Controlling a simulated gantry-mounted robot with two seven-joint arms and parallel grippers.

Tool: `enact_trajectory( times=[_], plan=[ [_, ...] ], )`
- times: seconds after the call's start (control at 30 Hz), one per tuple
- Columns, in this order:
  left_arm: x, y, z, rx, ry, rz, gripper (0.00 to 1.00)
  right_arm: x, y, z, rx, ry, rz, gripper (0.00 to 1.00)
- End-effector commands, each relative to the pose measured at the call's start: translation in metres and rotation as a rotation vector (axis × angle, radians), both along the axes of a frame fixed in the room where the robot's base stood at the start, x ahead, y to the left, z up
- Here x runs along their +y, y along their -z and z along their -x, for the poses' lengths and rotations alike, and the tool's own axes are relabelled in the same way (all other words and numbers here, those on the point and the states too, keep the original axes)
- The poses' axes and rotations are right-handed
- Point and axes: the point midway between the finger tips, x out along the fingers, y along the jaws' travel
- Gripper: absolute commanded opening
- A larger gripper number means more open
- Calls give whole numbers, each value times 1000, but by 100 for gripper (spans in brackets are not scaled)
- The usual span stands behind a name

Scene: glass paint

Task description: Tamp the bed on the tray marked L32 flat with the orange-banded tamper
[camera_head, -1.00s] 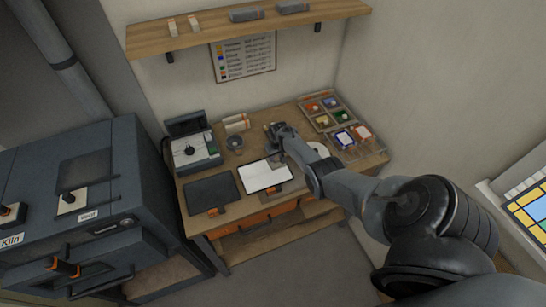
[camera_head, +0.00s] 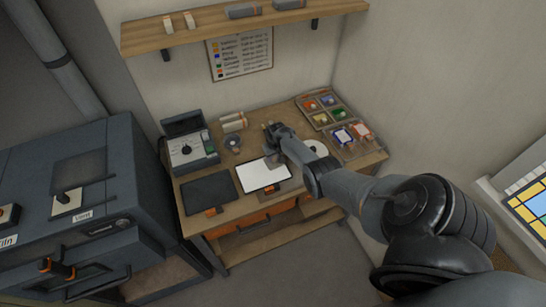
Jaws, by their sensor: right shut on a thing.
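A pale tray (camera_head: 263,177) with a flat white surface lies at the front middle of the wooden worktable. A dark tray (camera_head: 209,195) lies left of it. Each has an orange tag at its front edge, but I cannot read the markings. My right gripper (camera_head: 272,146) is over the table, just behind the pale tray. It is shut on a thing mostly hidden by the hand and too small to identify. I cannot make out an orange-banded tamper. My left gripper is not in view.
A grey device with a dial (camera_head: 192,151) stands at the table's back left, beside pale rolls (camera_head: 232,122) and a small round dark item (camera_head: 232,142). Colored jars sit in a sectioned tray (camera_head: 324,112) at the back right. A kiln (camera_head: 75,190) stands left. A shelf (camera_head: 245,27) hangs above.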

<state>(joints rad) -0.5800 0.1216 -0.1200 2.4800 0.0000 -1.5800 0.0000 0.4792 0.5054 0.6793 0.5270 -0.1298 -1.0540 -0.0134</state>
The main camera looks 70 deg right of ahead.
Motion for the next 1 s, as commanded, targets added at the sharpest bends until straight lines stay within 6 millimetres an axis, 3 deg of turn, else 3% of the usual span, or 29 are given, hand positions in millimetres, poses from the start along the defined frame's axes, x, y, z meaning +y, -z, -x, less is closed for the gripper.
enact_trajectory(
  times=[1.0],
  plan=[
    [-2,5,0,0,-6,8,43,0,6,0,1,0,-1,6]
  ],
)
